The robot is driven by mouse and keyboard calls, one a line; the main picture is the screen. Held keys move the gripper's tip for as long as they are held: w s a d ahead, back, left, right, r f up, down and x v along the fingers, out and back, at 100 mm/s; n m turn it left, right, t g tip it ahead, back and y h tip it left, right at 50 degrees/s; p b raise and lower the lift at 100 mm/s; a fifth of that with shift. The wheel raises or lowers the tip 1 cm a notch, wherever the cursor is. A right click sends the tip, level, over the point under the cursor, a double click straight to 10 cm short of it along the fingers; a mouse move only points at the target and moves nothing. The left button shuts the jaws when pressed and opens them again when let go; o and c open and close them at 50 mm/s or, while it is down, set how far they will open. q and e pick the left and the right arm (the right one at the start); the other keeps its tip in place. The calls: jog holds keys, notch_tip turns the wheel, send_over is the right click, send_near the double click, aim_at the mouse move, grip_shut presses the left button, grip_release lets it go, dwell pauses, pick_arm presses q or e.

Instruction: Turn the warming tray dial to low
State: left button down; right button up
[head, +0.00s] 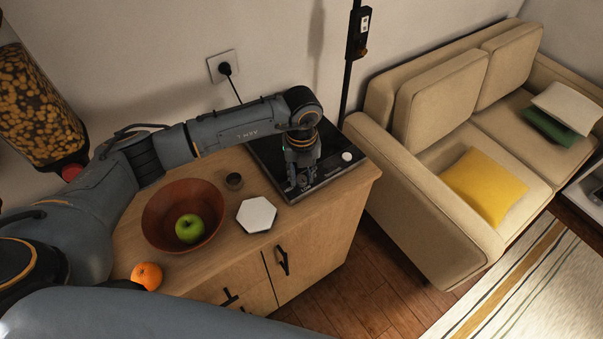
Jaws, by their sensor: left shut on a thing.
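The warming tray (331,168) is a flat black slab on the right end of the wooden cabinet top. My left arm reaches across from the left, and my left gripper (304,181) points down at the tray's front part. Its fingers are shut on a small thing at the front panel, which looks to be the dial. The fingers hide the dial, so its setting cannot be read. A small white round piece (347,156) shows on the tray's right side. My right gripper is out of view.
A wall socket (222,66) with a plug is behind. A beige sofa (437,102) stands right.

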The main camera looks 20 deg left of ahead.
aim_at(301, 179)
pick_arm(q)
jog(key=c, duration=1)
grip_release()
notch_tip(301, 179, up, 12)
